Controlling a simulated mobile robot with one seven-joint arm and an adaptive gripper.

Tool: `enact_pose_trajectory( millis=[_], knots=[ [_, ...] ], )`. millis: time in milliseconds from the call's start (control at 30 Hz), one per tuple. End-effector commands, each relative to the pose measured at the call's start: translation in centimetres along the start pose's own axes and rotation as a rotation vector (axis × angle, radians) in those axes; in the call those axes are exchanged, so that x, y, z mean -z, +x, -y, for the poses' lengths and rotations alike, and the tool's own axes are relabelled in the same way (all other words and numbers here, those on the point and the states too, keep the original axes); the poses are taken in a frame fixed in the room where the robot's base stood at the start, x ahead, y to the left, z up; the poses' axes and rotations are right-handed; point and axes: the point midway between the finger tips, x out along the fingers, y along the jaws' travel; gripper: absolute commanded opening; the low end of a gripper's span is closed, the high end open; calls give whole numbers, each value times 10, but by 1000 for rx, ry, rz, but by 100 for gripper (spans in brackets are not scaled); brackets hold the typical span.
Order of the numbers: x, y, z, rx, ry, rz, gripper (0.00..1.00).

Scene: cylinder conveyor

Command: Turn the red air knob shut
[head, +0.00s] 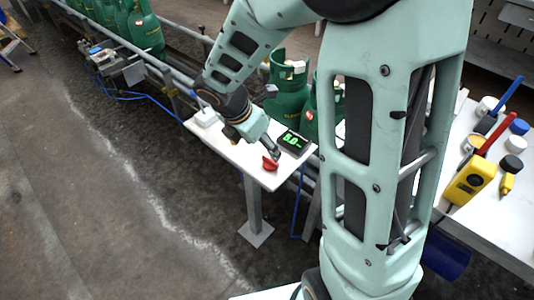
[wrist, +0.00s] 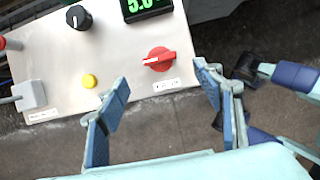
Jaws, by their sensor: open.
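The red air knob (wrist: 160,59) sits on the right part of a pale metal panel (wrist: 120,60). Its white mark points left in the wrist view, with a small label below it. In the head view the knob (head: 270,164) is near the panel's front corner. My gripper (wrist: 161,80) is open and empty. Its blue-padded fingers are spread, with the knob seen just beyond the space between their tips. In the head view my gripper (head: 273,152) is close to the knob; I cannot tell whether it touches.
The panel also carries a black knob (wrist: 78,18), a yellow button (wrist: 90,81), a grey box (wrist: 30,95) and a green-lit display (head: 293,142). Green gas cylinders (head: 290,90) stand behind. A white table (head: 480,215) with tools is at right. Open floor lies at left.

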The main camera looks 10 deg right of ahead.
Motion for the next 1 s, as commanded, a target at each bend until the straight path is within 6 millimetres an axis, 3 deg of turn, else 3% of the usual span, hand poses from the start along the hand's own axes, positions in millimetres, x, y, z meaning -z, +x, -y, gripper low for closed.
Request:
enact_pose_trajectory(
  millis=[200, 433, 867, 1000],
  knots=[
    [2, 47, 0, 2, 0, -2, 61],
    [1, 80, 0, 0, 2, -1, 61],
    [0, 89, -1, -3, 3, 0, 61],
    [0, 88, -1, -3, 3, 0, 47]
  ],
)
